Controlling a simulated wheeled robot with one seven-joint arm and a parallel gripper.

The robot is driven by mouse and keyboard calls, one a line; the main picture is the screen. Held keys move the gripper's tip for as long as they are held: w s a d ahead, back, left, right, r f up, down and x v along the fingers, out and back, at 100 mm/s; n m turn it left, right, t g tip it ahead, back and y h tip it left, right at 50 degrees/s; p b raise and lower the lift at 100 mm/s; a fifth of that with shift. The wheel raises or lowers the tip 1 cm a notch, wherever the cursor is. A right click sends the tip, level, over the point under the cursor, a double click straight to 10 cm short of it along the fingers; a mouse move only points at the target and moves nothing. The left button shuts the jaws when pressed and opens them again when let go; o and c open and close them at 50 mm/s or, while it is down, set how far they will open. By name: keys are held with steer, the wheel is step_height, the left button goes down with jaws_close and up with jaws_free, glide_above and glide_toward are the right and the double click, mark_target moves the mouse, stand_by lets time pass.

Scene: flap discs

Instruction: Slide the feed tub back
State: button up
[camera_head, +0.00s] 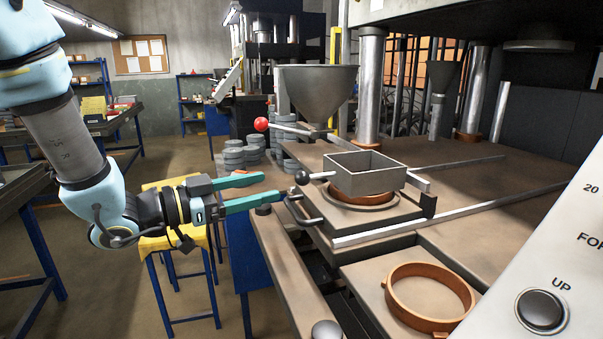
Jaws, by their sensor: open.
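The feed tub (368,175) looks to be the grey open-topped square box on the press table. It sits over a copper-coloured ring, partly covering it. A rod with a black ball knob (303,177) sticks out from its left side. My gripper (262,189) reaches in from the left with two teal fingers apart and nothing between them. The fingertips are left of the knob, with a visible gap to it.
A grey hopper (316,92) with a red-knobbed lever stands behind the tub. Guide rails (440,217) run along the table. A loose copper ring (430,294) lies in front. A white control panel (545,260) fills the lower right. Stacked grey discs (234,157) stand behind my gripper.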

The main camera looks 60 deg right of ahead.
mark_target(296, 178)
steer(key=p+x, duration=0.3)
steer(key=x, duration=0.5)
steer(key=shift+s+d, duration=0.1)
steer(key=shift+d, duration=0.15)
steer(key=shift+s+d+f+p, duration=0.1)
steer(key=shift+s+d+p, duration=0.15)
steer(key=shift+d, duration=0.3)
steer(key=shift+c, duration=0.3)
jaws_close()
